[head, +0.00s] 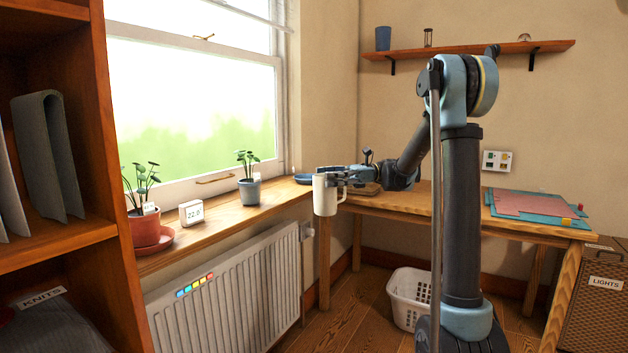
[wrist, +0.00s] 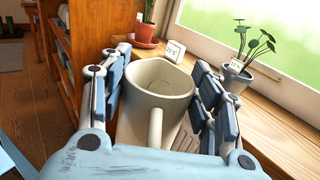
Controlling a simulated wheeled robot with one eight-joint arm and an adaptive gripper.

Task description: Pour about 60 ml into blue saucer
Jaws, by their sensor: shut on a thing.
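A white mug (head: 325,196) with a side handle is held upright by my gripper (head: 330,179), beside the front edge of the windowsill and above the floor. In the wrist view, the mug (wrist: 158,90) sits between the two fingers of my gripper (wrist: 163,88), its handle toward the camera. Its inside looks pale, and I cannot tell the liquid level. The saucer is not seen in the wrist view.
The wooden sill (head: 215,228) also holds a small blue-grey plant pot (head: 249,193), a white digital display (head: 190,214) and a terracotta pot (head: 145,229). A radiator (head: 228,292) stands below. A wooden desk (head: 415,199) is at the right, with a white basket (head: 405,299) under it.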

